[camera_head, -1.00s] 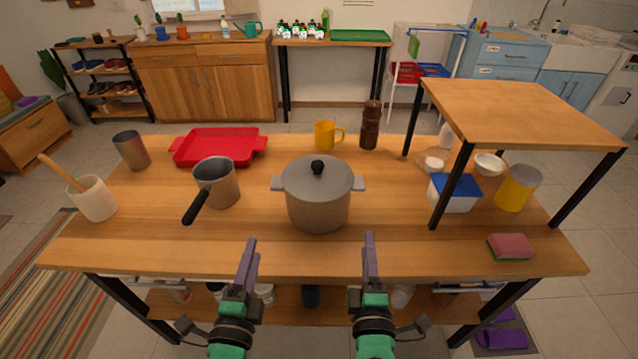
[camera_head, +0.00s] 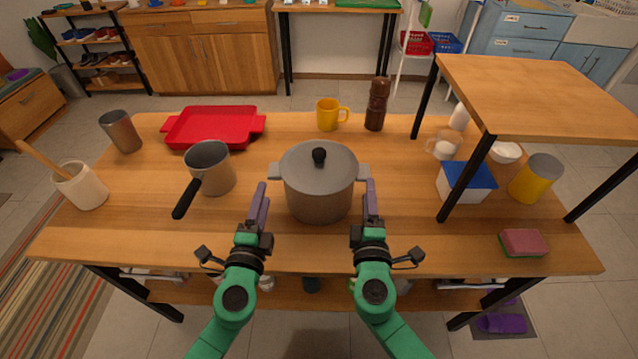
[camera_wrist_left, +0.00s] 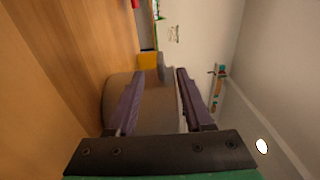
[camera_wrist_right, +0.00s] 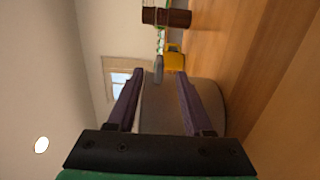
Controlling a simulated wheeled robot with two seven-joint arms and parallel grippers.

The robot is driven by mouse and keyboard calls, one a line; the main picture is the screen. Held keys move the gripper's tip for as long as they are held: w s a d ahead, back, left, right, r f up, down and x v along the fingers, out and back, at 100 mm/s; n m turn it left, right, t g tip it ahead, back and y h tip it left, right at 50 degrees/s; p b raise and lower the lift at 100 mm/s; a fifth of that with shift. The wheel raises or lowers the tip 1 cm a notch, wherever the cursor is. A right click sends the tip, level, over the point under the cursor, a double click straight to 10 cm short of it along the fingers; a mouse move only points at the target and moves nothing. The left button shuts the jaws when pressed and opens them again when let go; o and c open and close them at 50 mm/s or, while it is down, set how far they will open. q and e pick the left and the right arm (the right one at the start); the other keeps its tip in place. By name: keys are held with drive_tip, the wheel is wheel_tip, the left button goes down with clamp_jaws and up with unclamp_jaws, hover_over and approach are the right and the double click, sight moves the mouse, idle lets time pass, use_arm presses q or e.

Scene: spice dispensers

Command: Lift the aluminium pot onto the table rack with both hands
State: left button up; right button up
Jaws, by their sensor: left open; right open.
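The grey aluminium pot (camera_head: 318,190) stands upright on the wooden table, with its lid on and a black knob on top. Its two side handles stick out left (camera_head: 275,170) and right (camera_head: 362,171). The table rack (camera_head: 545,95), a wooden top on black legs, stands at the right of the table. My left gripper (camera_head: 259,204) is open at the pot's front left, near the left handle. My right gripper (camera_head: 371,200) is open at the front right, near the right handle. The wrist views show the pot's handle ends ahead of the left fingers (camera_wrist_left: 160,88) and right fingers (camera_wrist_right: 158,88).
A saucepan (camera_head: 210,168) with a black handle stands left of the pot, and a red tray (camera_head: 214,127) lies behind it. A yellow mug (camera_head: 328,115) and a brown mill (camera_head: 376,104) stand behind. A blue-lidded box (camera_head: 466,184) sits by the rack. The rack's top is clear.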

sight(268, 180)
use_arm(q)
drive_tip(key=w, duration=0.5)
drive_tip(key=w+d, duration=0.1)
drive_tip(key=w, duration=0.2)
drive_tip(key=shift+w, duration=0.35)
use_arm(e)
drive_tip(key=w, duration=0.5)
drive_tip(key=w+d, duration=0.1)
drive_tip(key=w, duration=0.2)
drive_tip(key=shift+w, duration=0.35)
use_arm(q)
drive_tip(key=shift+s, duration=0.1)
clamp_jaws()
use_arm(e)
drive_tip(key=shift+s, duration=0.1)
clamp_jaws()
use_arm(q)
drive_tip(key=shift+f, duration=0.1)
use_arm(e)
drive_tip(key=shift+f, duration=0.15)
